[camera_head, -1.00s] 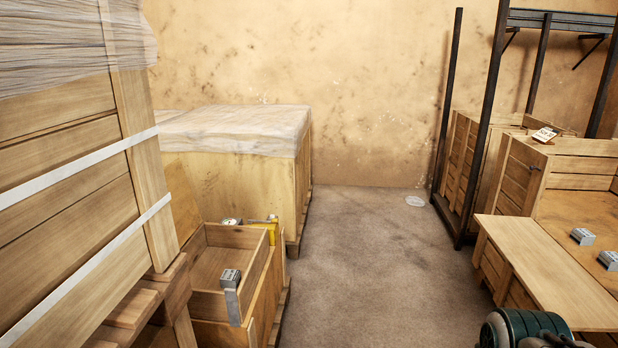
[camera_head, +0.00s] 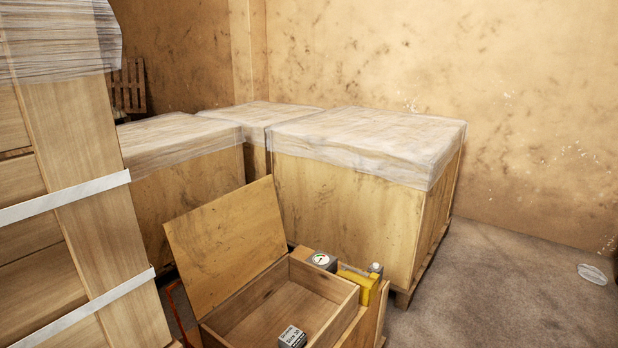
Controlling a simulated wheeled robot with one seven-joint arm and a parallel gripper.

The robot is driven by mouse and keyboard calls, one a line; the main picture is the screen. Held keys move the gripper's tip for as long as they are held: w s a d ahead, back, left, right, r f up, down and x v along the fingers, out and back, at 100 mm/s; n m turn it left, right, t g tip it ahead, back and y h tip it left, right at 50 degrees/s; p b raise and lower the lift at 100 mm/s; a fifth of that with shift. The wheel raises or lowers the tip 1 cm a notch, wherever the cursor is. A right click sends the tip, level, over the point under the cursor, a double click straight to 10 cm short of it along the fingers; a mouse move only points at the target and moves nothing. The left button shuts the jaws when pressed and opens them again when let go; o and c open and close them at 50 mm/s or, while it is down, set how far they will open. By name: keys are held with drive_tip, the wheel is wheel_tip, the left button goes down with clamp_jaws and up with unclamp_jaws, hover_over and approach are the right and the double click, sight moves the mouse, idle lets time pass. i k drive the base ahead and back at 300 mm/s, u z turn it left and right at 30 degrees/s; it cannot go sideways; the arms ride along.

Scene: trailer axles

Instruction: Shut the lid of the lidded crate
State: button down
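The lidded crate (camera_head: 337,319) is a wooden box at the bottom middle of the head view. Its lid (camera_head: 228,238) stands open, tilted up and back along the crate's left side. The inside of the crate is open to view, and its near end is cut off by the picture's lower edge. A small grey box with a printed label (camera_head: 292,338) is at the crate's near end. My gripper is not in view.
A round gauge (camera_head: 321,260) and a yellow item (camera_head: 357,284) stand at the crate's far right side. Large wrapped crates (camera_head: 345,205) stand behind it. A tall strapped wooden stack (camera_head: 75,200) blocks the left. Bare floor (camera_head: 500,290) lies to the right.

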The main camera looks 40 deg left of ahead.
sight(219, 246)
drive_tip(key=i, duration=1.95)
drive_tip(key=u, duration=3.2)
drive_tip(key=i, duration=1)
